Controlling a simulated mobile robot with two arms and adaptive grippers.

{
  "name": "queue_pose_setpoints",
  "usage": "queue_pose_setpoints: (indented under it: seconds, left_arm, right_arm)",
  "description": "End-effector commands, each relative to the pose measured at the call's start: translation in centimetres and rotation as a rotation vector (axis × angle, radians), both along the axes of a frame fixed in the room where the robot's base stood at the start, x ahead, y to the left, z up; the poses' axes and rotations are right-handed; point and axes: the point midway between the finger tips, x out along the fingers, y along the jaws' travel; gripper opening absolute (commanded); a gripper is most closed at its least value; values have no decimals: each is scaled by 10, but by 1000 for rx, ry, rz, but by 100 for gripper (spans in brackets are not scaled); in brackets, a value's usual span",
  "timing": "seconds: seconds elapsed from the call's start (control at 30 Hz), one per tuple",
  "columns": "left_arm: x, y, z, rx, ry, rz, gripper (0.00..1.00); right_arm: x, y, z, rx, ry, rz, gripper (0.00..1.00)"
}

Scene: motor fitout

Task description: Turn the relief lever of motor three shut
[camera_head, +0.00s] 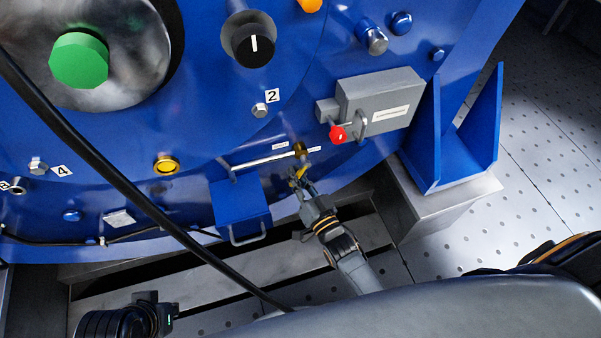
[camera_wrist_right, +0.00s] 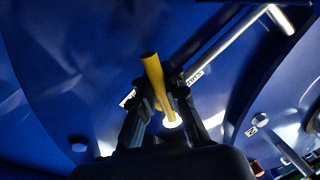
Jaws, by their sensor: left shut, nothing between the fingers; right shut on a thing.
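The relief lever (camera_head: 297,173) is a short yellow handle below a brass pivot (camera_head: 300,150) on the lower part of the blue motor housing. Small white labels (camera_head: 280,146) sit beside the pivot. My right gripper (camera_head: 302,186) reaches up from below and is shut on the yellow lever. In the right wrist view the lever (camera_wrist_right: 153,75) rises between the two dark fingers, its far end pointing up and slightly left. The lower part of the lever is partly hidden by the fingers. My left gripper (camera_head: 150,305) is low at the left, shut and empty, away from the lever.
A grey box (camera_head: 378,103) with a red knob (camera_head: 338,134) is right of the lever. A silver rod (camera_head: 265,160) and a blue bracket (camera_head: 240,203) are left of it. A black cable (camera_head: 110,175) crosses in front. A blue support (camera_head: 455,135) stands at the right.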

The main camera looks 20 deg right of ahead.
Motion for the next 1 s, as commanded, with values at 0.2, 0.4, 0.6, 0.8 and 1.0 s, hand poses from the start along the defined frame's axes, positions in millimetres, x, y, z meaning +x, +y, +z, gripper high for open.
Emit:
queue_pose_setpoints:
  seconds: [0.2, 0.4, 0.6, 0.8, 1.0]
  left_arm:
    - [1, 0, 5, 0, -2, 0, 0]
    - [1, 0, 8, 0, -3, 0, 0]
    - [1, 0, 10, 0, -3, 0, 0]
    - [1, 0, 12, 0, -3, 0, 0]
    - [1, 0, 13, -1, -4, 0, 0]
  right_arm:
    - [-3, 9, 3, 206, 13, 0, 0]
    - [-3, 15, 10, 398, 21, -1, 0]
    - [-4, 21, 17, 587, 27, -2, 0]
    - [-4, 24, 25, 768, 34, -3, 0]
    - [-4, 26, 32, 920, 40, -4, 0]
